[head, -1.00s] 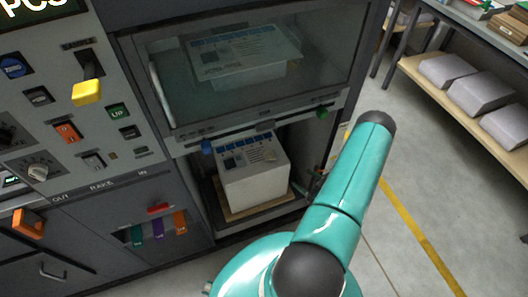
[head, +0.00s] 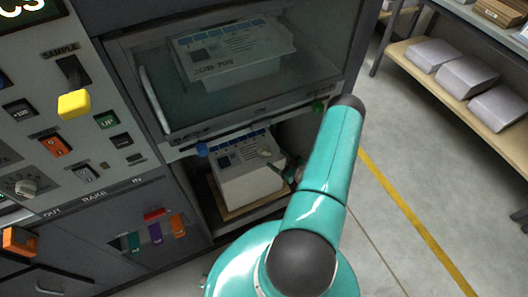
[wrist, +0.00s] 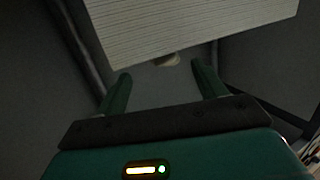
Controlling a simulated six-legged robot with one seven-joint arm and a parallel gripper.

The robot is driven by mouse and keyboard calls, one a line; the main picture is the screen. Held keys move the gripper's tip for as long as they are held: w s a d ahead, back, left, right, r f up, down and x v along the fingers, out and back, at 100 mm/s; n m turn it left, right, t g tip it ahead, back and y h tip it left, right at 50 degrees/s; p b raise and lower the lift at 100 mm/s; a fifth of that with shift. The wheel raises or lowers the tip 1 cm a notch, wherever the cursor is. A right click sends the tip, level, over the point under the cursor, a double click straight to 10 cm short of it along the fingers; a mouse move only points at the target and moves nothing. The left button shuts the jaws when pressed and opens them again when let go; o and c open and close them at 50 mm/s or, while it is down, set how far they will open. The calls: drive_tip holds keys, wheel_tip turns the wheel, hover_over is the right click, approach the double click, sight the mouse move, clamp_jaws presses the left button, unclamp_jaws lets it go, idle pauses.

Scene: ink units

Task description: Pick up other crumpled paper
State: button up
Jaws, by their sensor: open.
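My gripper (wrist: 163,84) is open in the wrist view, with its two green fingers apart and nothing held between them. A small pale lump (wrist: 171,60), possibly crumpled paper, lies just beyond the fingertips, partly hidden under the edge of a white, finely lined paper stack (wrist: 190,22). In the head view the stack (head: 245,187) stands in the open lower bay of the machine. My teal arm reaches in front of the bay's right side and hides most of the gripper. No crumpled paper is clearly seen in the head view.
The bay's dark walls stand close on both sides of my gripper. Above the bay is a glazed compartment (head: 240,75) with another stack inside. A control panel (head: 60,140) is at left. A shelf (head: 470,105) with grey packets stands at right; the floor between is clear.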

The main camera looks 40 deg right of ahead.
sight(269, 155)
drive_tip(key=w, duration=0.3)
drive_tip(key=w+a, duration=0.1)
drive_tip(key=w, duration=0.1)
drive_tip(key=shift+w+f, duration=0.1)
drive_tip(key=shift+f, duration=0.3)
drive_tip(key=shift+a, duration=0.1)
drive_tip(key=c, duration=1.1)
drive_tip(key=shift+o, duration=0.2)
